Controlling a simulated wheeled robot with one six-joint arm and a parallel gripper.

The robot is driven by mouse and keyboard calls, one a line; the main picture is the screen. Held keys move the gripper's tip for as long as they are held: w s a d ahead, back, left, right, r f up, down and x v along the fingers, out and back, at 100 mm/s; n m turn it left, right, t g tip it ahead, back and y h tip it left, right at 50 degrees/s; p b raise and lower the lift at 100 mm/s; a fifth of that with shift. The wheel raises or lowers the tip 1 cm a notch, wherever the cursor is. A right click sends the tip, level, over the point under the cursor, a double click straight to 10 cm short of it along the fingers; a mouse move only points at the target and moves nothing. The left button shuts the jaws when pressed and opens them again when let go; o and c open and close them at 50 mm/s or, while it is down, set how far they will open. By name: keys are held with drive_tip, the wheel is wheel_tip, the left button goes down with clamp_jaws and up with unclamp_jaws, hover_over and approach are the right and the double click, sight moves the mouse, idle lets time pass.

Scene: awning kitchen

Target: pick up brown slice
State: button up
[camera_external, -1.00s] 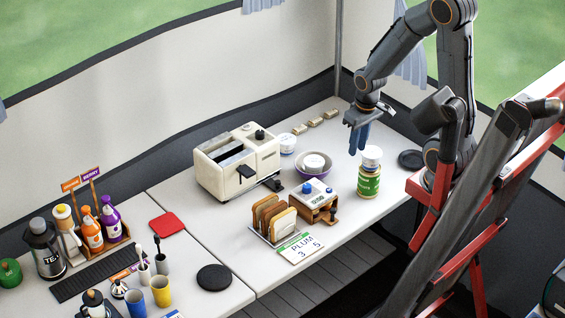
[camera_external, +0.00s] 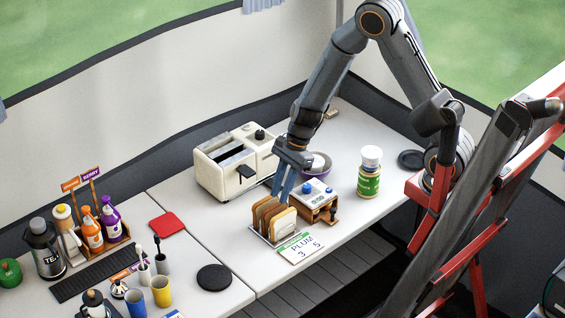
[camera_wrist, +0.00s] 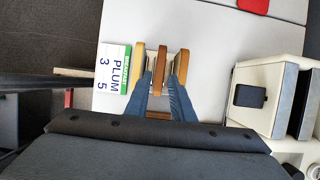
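Bread slices stand on edge in a rack (camera_external: 259,234) near the table's front. In the wrist view a pale slice (camera_wrist: 136,72) is at left, a brown slice (camera_wrist: 159,72) in the middle and another brown slice (camera_wrist: 183,66) at right. My gripper (camera_external: 282,192) points down at the rack's back end, and it also shows in the wrist view (camera_wrist: 164,83). Its two blue fingers are apart, one on each side of the middle brown slice. I cannot tell whether either finger touches a slice. The fingers hide part of the slices.
A cream toaster (camera_external: 222,172) stands behind the rack, left of my arm. A wooden box with blue knobs (camera_external: 318,192) is close on the right. A PLUM card (camera_external: 300,248) lies in front. A green-labelled jar (camera_external: 369,175) stands farther right.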

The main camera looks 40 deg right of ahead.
sight(275, 205)
drive_tip(key=x, duration=0.5)
drive_tip(key=shift+s+a+r, duration=0.1)
drive_tip(key=shift+a, duration=0.1)
drive_tip(key=shift+a+f, duration=0.15)
drive_tip(key=shift+f, duration=0.3)
drive_tip(key=shift+f, duration=0.25)
clamp_jaws()
